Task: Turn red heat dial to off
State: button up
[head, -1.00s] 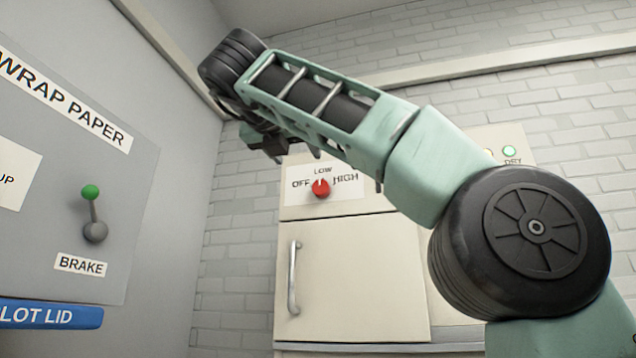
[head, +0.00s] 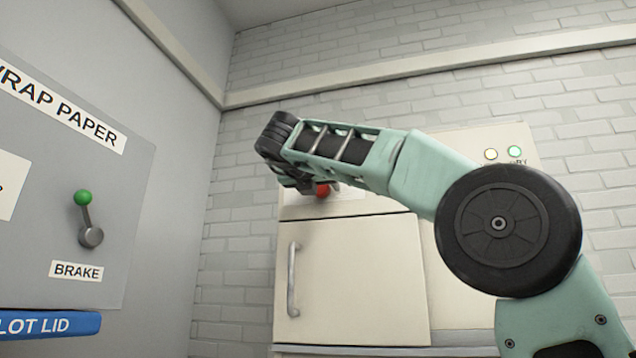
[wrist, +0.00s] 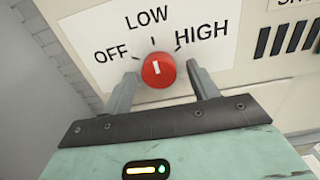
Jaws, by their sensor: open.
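The red heat dial (wrist: 158,71) sits on a white label plate (wrist: 95,28) marked OFF, LOW and HIGH. Its white pointer stands nearly upright, towards LOW; OFF is to the left and HIGH to the right. My gripper (wrist: 161,69) is open, with one finger on the left and one on the right of the dial in the wrist view. I cannot tell whether either finger touches it. In the head view the dial (head: 322,190) shows just below my arm, which hides most of the label.
A cream cabinet door (head: 350,280) with a vertical handle (head: 292,279) is below the dial. Dark vent slots (wrist: 285,38) lie to its right. A grey panel with a green-tipped brake lever (head: 86,215) and a blue lid strip (head: 50,324) stands at left.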

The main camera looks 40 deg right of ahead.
jog(key=c, duration=1)
jog(key=shift+n, duration=0.4)
jog(key=n+p, duration=0.3)
jog(key=n, duration=0.8)
jog(key=shift+r+p, duration=0.1)
jog(key=shift+p, duration=0.3)
jog(key=o, duration=1)
